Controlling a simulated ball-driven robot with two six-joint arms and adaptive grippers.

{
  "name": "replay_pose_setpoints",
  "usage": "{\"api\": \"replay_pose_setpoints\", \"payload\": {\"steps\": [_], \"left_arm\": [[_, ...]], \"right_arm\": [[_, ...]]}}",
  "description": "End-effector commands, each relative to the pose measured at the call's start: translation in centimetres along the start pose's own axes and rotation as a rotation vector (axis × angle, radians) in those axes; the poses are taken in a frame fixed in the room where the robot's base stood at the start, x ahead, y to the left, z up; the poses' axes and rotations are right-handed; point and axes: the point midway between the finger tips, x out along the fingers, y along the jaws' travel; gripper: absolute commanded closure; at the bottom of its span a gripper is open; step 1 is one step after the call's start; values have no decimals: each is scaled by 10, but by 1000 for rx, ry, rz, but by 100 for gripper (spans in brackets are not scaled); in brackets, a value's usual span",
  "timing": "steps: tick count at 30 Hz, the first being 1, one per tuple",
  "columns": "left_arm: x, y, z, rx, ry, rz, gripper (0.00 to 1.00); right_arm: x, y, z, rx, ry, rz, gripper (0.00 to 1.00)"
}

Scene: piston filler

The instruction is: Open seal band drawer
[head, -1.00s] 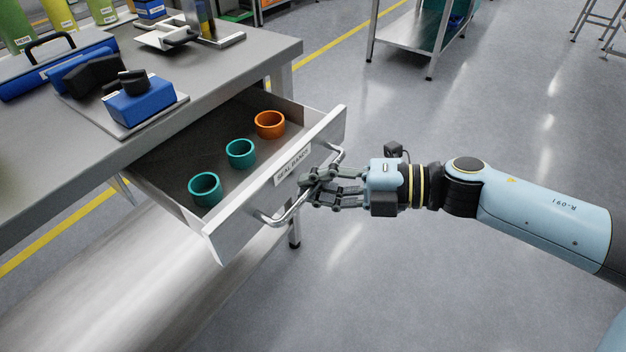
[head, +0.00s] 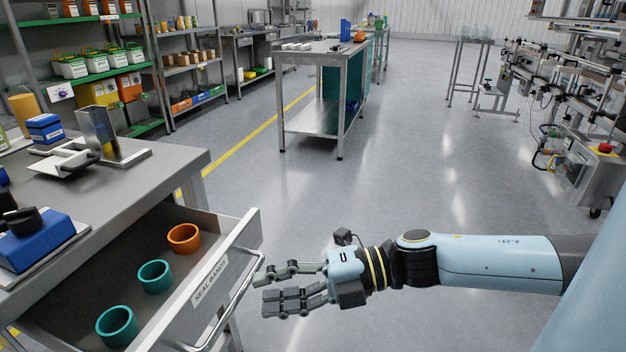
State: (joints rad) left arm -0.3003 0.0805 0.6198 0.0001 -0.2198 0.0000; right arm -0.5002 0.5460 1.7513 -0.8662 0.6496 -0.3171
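The seal band drawer (head: 178,318) stands pulled out of the workbench at the lower left, its front labelled "SEAL BANDS". Inside lie an orange band (head: 184,239), a teal band (head: 155,276) and another teal band (head: 117,327). The drawer's bar handle (head: 236,293) runs along the front. My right gripper (head: 262,288) is just right of the handle, its fingers spread apart with nothing between them. Its fingertips are close to the handle; whether they touch it I cannot tell. My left gripper is not in view.
The grey workbench top (head: 150,178) carries a blue block (head: 40,240) and a metal stand (head: 98,135). Open floor (head: 400,190) lies to the right of the drawer. A steel table (head: 310,120) stands farther back, with machinery at the far right.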

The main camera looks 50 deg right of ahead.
Motion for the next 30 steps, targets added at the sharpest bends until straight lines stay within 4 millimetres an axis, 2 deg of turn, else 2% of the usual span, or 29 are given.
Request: {"api": "replay_pose_setpoints", "payload": {"steps": [3,10,15,30], "left_arm": [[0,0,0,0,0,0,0],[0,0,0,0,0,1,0],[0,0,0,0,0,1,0],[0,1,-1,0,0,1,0]], "right_arm": [[-26,-1,-1,1,4,-6,66],[-57,0,0,0,2,-2,66],[-64,0,0,1,0,1,66],[-64,0,0,0,-1,2,66]]}}
